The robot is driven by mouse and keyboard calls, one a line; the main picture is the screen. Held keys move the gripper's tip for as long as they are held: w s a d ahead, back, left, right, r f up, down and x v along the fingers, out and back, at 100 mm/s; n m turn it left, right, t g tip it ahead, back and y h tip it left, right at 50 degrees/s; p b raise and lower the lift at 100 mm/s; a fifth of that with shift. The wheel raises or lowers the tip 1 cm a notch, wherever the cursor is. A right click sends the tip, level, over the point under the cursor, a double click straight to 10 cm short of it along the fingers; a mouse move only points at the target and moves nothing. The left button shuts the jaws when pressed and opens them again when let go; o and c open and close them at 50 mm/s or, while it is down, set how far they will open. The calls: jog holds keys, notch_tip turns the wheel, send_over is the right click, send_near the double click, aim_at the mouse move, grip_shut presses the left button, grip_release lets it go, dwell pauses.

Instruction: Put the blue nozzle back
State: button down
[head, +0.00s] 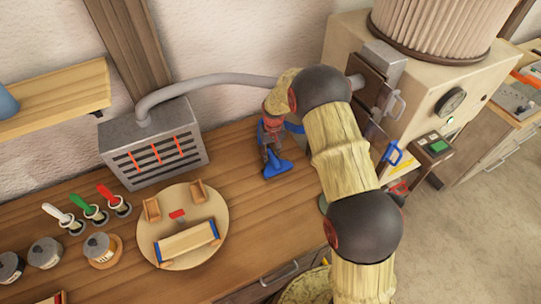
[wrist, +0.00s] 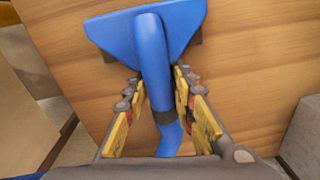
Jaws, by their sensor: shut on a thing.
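The blue nozzle (head: 278,168) has a wide flat head and a curved round neck with a dark band. My gripper (head: 270,134) is shut on its neck, over the wooden bench beside the steam cabinet. In the wrist view the nozzle (wrist: 152,55) runs up between the two yellow-padded fingers of my gripper (wrist: 160,84), its wide head beyond the fingertips. The head faces the bench top; I cannot tell whether it touches it. Part of the neck is hidden behind my gripper in the head view.
A grey slotted box (head: 152,145) with a grey hose (head: 215,80) stands behind left. A round board (head: 158,218) with wooden blocks lies at front left, near several pots and brushes. A beige cabinet (head: 345,45) with a gauge stands right. Bench (head: 232,160) between is clear.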

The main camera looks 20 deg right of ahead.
jog(key=shift+f, duration=0.2)
jog(key=c, duration=1.5)
grip_release()
jog(key=shift+o, duration=0.2)
jog(key=shift+r, duration=0.15)
